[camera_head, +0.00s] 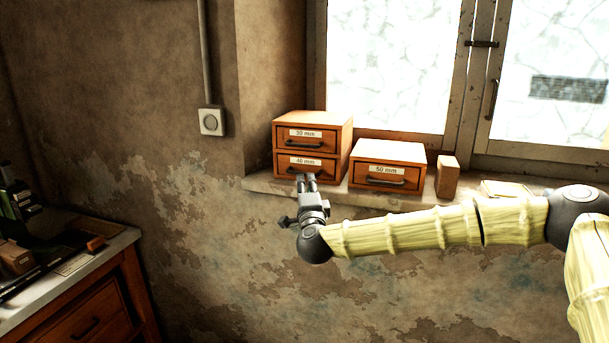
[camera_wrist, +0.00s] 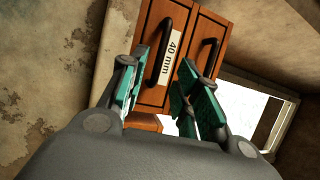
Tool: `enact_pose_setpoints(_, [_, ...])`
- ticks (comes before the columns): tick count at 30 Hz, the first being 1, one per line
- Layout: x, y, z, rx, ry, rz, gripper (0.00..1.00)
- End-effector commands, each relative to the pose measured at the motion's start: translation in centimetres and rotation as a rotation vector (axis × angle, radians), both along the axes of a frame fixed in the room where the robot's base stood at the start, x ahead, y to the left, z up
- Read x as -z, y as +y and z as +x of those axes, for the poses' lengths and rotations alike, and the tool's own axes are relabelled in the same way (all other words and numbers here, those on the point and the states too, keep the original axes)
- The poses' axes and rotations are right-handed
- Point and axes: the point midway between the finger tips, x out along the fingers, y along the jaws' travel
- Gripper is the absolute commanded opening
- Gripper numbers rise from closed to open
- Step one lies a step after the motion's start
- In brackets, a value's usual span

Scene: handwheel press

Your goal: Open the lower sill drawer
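A two-drawer wooden cabinet stands on the window sill. Its lower drawer (camera_head: 304,165), labelled 40 mm, looks shut, under the upper drawer (camera_head: 305,140). In the wrist view the lower drawer's front (camera_wrist: 153,97) shows rotated, with its dark bar handle (camera_wrist: 165,52) between my fingers. My gripper (camera_head: 306,178) is in front of this drawer and covers part of its lower front. In the wrist view my gripper (camera_wrist: 164,64) has its green-lined fingers apart, one on each side of the handle. I cannot tell whether they touch it.
A single-drawer box (camera_head: 387,176) labelled 60 mm and a small wooden block (camera_head: 447,177) stand to the right on the sill (camera_head: 262,185). A workbench (camera_head: 105,250) with tools is at the left. The wall below the sill is bare.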

Motion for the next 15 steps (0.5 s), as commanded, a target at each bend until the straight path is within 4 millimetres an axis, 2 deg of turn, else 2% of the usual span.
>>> enact_pose_setpoints(6, [-0.7,0.3,3.4,0.000,0.002,-0.001,0.32])
enact_pose_setpoints(15, [-0.9,0.6,5.9,-0.001,0.002,-0.001,0.32])
